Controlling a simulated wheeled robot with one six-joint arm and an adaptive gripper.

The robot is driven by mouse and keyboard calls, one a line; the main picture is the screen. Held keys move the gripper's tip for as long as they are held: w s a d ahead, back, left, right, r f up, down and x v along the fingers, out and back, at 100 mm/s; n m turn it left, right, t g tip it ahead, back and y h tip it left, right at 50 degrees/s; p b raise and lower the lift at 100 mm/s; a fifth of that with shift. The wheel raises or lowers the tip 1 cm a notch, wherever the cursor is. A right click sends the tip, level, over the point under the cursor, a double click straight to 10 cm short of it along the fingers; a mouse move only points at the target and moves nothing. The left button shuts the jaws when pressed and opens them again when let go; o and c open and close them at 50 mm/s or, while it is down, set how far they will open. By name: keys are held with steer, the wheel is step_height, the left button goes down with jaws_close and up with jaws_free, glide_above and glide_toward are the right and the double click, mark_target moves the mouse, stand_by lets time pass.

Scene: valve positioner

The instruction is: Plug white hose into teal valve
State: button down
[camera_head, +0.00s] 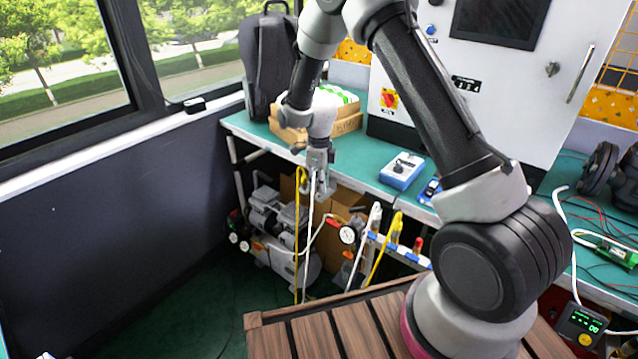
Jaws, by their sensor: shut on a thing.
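My gripper (319,186) points down in front of the bench's front edge, left of the valve row. It is shut on the white hose (309,240), which hangs from between the fingers toward the floor. The hose's end inside the fingers is too small to make out. A row of small valves and fittings (396,246) runs along a rail below the bench edge, to the right of my gripper and apart from it. White, yellow, red and blue parts show there. I cannot tell a teal valve among them at this size.
Yellow hoses (380,262) hang beside the white hose and from the rail. A compressor (275,218) and a round gauge (348,235) stand under the teal bench top (372,160). A blue-white box (401,171) sits on the bench. A slatted wooden surface (345,328) is in front.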

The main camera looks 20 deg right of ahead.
steer(key=shift+r, duration=0.1)
steer(key=shift+r, duration=1.9)
